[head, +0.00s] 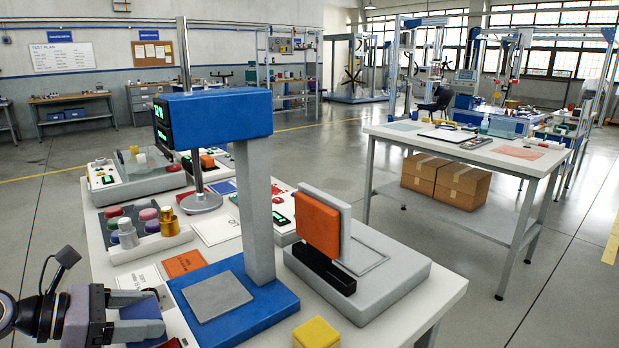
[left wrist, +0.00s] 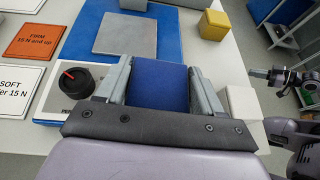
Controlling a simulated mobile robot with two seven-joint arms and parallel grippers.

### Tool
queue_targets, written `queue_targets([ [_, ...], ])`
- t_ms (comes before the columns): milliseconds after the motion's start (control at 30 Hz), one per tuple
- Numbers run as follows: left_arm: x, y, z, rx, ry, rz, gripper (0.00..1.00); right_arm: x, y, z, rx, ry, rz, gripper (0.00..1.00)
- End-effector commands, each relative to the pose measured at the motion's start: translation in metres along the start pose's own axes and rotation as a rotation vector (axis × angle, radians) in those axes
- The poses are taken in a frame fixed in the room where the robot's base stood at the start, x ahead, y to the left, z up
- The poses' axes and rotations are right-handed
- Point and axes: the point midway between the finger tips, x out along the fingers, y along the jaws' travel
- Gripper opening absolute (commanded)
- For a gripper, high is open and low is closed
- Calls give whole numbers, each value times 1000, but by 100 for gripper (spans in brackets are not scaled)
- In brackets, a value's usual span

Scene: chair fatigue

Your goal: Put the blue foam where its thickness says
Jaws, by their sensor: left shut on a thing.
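My left gripper (head: 140,312) is shut on the blue foam (head: 143,308) at the lower left of the head view. In the left wrist view the blue foam (left wrist: 160,82) sits between the two grey fingers. It is held at the front of the white bench, left of the blue base (head: 275,305) of a test stand. That stand has a grey plate (head: 217,295), a grey column and a blue head (head: 222,118) with a green display, too small to read. An orange card (left wrist: 32,41) reads FIRM, 15 N and up; a white card (left wrist: 15,88) reads SOFT.
A yellow block (head: 316,332) stands at the bench front. A grey fixture (head: 380,275) with an orange block (head: 318,222) stands right of the column. A black knob (left wrist: 68,82) with a red pointer is beside the left gripper. Several coloured weights (head: 148,218) stand behind.

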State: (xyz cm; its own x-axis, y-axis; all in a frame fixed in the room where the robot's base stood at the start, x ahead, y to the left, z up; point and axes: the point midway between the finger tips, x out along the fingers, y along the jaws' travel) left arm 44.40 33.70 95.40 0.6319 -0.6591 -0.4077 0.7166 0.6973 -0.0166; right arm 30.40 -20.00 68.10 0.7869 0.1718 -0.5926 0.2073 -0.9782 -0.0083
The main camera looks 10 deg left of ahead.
Motion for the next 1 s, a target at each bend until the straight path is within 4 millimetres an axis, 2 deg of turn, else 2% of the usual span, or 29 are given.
queue_targets([
  [33,9,-15,11,9,-4,-23,37,-7,0,-9,-2,2,1,0],
  [200,38,-57,27,38,-8,-79,37,-15,1,-18,-5,-3,3,0],
  [400,57,-92,42,67,-23,-122,37,-20,3,-23,-7,-6,7,0],
  [567,63,-102,47,77,-34,-132,37,-20,3,-24,-8,-5,8,0],
  [1000,62,-101,45,74,-28,-132,37,-20,3,-23,-6,-5,8,0],
])
